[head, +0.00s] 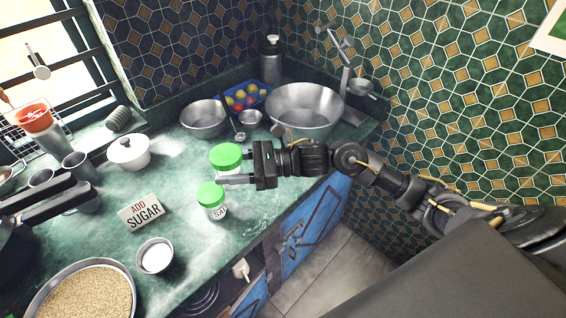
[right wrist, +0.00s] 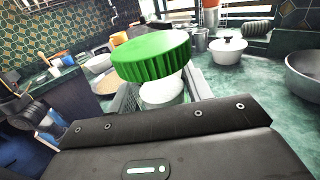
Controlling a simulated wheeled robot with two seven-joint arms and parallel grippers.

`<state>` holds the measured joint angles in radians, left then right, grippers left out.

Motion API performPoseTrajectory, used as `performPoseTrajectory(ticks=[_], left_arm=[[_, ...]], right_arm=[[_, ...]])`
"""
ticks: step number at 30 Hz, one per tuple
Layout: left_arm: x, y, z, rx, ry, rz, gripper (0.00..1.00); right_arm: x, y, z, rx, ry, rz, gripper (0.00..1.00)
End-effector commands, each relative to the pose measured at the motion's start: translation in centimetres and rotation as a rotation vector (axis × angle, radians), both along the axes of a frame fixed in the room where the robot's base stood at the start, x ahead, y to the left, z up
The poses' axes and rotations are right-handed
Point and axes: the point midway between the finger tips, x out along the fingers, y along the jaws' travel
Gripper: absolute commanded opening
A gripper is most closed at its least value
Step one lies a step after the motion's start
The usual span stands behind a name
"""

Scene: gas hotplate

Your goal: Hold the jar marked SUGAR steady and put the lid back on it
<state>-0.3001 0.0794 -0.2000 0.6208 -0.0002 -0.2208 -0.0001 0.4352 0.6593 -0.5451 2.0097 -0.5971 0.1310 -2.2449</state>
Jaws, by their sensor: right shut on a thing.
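A white jar (head: 229,172) with a ribbed green lid (head: 226,156) stands on the counter. My right gripper (head: 234,178) is shut on its body, below the lid. In the right wrist view the lid (right wrist: 152,55) is on top of the white jar body (right wrist: 162,92); I cannot tell if it is fully seated. No label shows on this jar. A second green-lidded jar (head: 213,211), its label starting "SA", stands just in front, outside the grip. My left gripper (head: 55,200) appears at the left edge with two dark fingers apart and nothing visible between them.
A white pot (head: 129,153) and metal bowls (head: 305,108) stand behind. Counter around the card is partly clear.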

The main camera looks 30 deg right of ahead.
Motion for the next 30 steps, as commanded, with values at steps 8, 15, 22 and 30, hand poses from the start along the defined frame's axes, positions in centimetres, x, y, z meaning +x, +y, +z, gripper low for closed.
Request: performPoseTrajectory(ticks=[8,15,22,30], left_arm=[[0.0,-0.1,-0.1,-0.001,-0.001,0.000,0.87],[0.0,-0.1,-0.1,-0.001,-0.001,0.000,0.87],[0.0,-0.1,-0.1,-0.001,-0.001,0.000,0.87],[0.0,0.0,-0.1,0.000,-0.001,0.000,0.87]], right_arm=[[-1.1,-8.7,0.1,-0.002,0.004,-0.328,0.00],[-2.1,-12.8,0.6,-0.001,0.002,-0.475,0.00],[-2.3,-13.8,0.8,0.000,0.000,-0.509,0.00],[-2.2,-13.8,0.8,0.000,0.000,-0.508,0.00]])
